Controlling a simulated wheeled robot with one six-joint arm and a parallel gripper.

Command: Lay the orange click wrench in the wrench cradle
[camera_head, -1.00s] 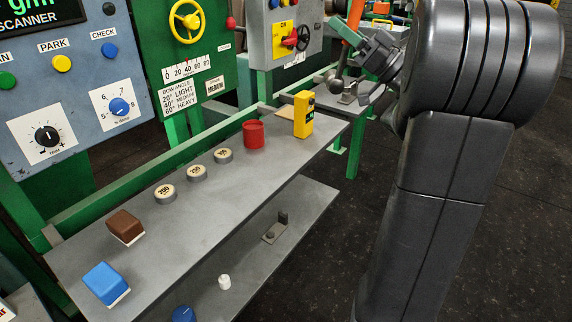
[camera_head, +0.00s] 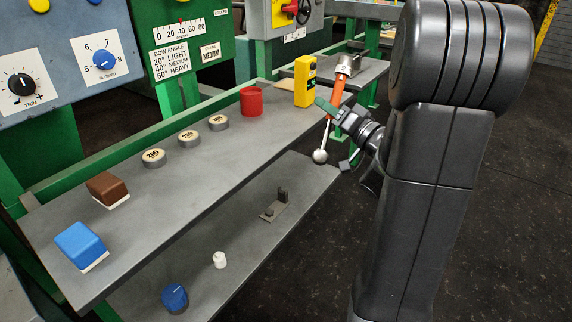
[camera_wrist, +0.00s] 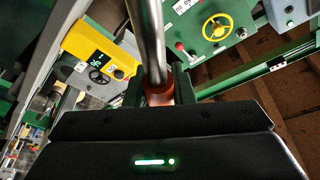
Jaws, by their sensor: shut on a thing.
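The orange click wrench (camera_head: 335,98) is held steeply tilted in my gripper (camera_head: 331,113), beside the right end of the upper shelf. Its silver ball end (camera_head: 320,156) points down and a metal part is at the top. My gripper is shut around the orange handle. In the wrist view the wrench's bare metal shaft (camera_wrist: 152,40) runs upward from an orange section between the fingers. A small grey bracket with an upright post (camera_head: 276,207), probably the wrench cradle, sits on the lower shelf, empty, below and left of my gripper.
The upper grey shelf (camera_head: 180,190) carries a yellow device (camera_head: 305,82), red cup (camera_head: 252,101), several round weights, and brown and blue blocks. The lower shelf (camera_head: 245,240) has a white peg (camera_head: 219,260) and blue knob (camera_head: 175,298). Space around the bracket is clear.

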